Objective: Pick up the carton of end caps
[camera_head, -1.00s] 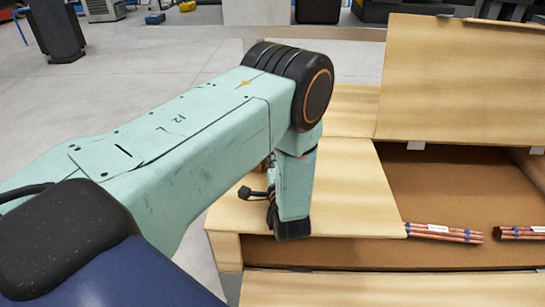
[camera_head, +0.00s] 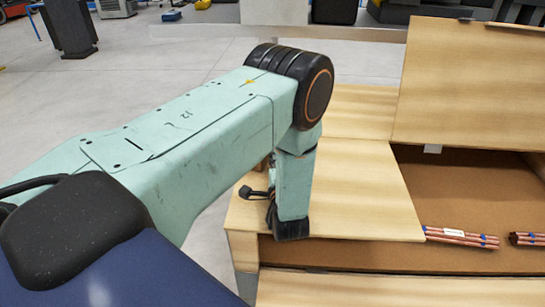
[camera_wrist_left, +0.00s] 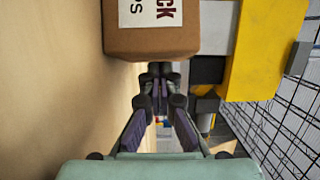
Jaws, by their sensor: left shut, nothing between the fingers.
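The carton of end caps (camera_wrist_left: 150,38) is a brown box with a white label. It shows at the top of the left wrist view, just beyond my fingertips, and its upper part is cut off by the frame. My left gripper (camera_wrist_left: 160,72) is shut and empty, its fingertips close to the carton's lower edge; I cannot tell whether they touch. In the head view my left arm hides most of the gripper and the carton.
A large open crate (camera_head: 480,190) with pale wooden panels (camera_head: 365,185) fills the right. Bundles of copper tubes (camera_head: 460,237) lie inside it. A yellow structure (camera_wrist_left: 252,50) and a wire mesh (camera_wrist_left: 270,140) stand right of the carton. Open grey floor lies beyond my arm.

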